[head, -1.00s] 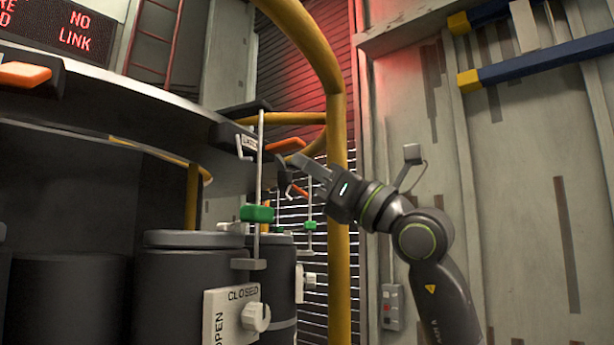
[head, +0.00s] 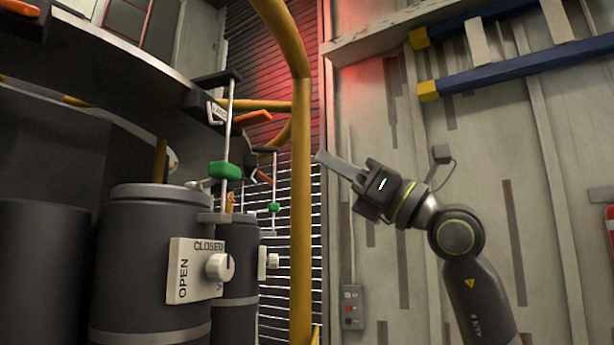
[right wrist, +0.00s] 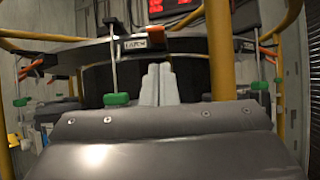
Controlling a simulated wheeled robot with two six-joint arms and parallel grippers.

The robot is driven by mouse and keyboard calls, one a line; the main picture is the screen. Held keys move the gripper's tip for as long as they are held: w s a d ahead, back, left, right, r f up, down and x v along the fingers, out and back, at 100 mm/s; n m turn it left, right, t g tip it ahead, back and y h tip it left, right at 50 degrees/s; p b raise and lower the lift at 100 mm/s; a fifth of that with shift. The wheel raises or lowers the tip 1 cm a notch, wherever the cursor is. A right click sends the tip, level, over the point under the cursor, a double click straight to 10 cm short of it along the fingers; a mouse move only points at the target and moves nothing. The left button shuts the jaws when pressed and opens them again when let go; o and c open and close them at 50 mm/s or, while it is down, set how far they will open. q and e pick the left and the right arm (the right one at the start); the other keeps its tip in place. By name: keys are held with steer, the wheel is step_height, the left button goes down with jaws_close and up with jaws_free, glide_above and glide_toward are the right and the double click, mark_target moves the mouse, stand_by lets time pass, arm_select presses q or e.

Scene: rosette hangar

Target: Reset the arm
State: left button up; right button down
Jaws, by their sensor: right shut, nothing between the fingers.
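My right arm (head: 455,235) comes up from the lower right in the head view. The fingers are together and hold nothing. In the right wrist view the shut fingers (right wrist: 158,84) stand upright in the middle, pointing toward the curved ring structure. My left gripper is in neither view.
A yellow post (head: 301,220) stands close left of my right gripper. Left of it are dark canisters (head: 150,260), a plate with a white knob (head: 220,267), and a green handle on a rod (head: 225,170). A wall with a grey switch box (head: 352,307) is behind.

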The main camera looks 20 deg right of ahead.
steer(key=shift+s, duration=0.45)
steer(key=shift+w+d, duration=0.1)
steer(key=shift+d, duration=0.05)
